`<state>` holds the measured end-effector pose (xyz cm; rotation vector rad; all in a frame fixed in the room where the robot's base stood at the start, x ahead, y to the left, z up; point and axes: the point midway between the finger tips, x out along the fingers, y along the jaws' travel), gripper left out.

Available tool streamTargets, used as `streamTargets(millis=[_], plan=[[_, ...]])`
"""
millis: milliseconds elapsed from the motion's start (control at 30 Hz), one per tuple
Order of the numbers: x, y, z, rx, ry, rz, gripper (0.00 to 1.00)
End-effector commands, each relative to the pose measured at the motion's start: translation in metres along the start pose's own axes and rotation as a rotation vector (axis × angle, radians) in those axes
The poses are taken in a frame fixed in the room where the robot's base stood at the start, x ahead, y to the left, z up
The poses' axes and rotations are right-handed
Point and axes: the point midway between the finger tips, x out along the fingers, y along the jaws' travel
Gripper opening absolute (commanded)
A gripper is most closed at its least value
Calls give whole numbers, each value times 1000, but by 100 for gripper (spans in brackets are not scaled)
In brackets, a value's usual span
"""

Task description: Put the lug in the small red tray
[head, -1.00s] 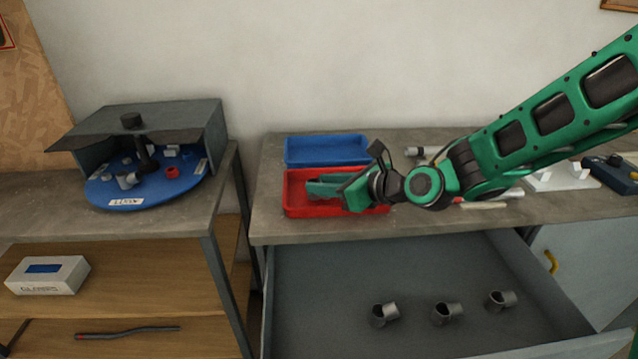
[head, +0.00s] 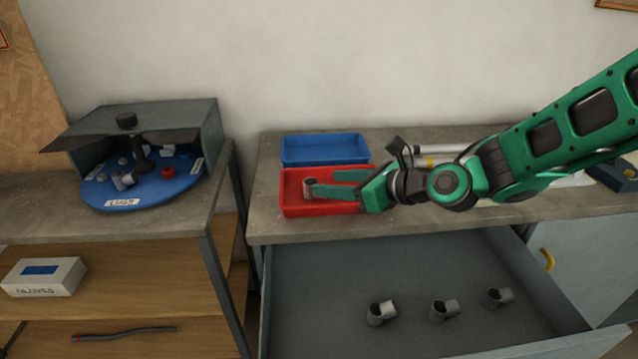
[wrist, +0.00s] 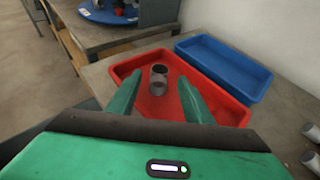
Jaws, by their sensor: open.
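The lug, a small grey tubular piece (head: 310,187), stands in the small red tray (head: 290,207) on the bench. In the wrist view the lug (wrist: 158,82) is on the floor of the red tray (wrist: 232,112), with clear tray floor around it. My gripper (head: 322,184) is open over the tray, its fingers pointing left. In the wrist view its two green fingertips (wrist: 160,78) show apart on either side of the lug, with gaps between them and it.
A blue tray (head: 325,150) lies behind the red one. An open drawer (head: 400,272) below holds several grey tubular pieces. At the left, a blue turntable (head: 150,190) under a grey hood (head: 200,125) carries small parts. White tubes (head: 440,149) lie right of the trays.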

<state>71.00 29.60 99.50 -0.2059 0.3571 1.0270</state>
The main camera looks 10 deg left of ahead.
Motion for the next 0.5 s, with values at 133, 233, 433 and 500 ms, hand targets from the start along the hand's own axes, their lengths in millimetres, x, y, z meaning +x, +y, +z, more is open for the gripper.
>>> streamTargets(millis=[133, 233, 433, 500], plan=[[-31, -1, 0, 0, 1, -5, 46], [-47, 0, 0, -1, 0, -3, 46], [-68, 0, 0, -1, 0, -2, 46], [-71, 0, 0, -1, 0, 0, 46]])
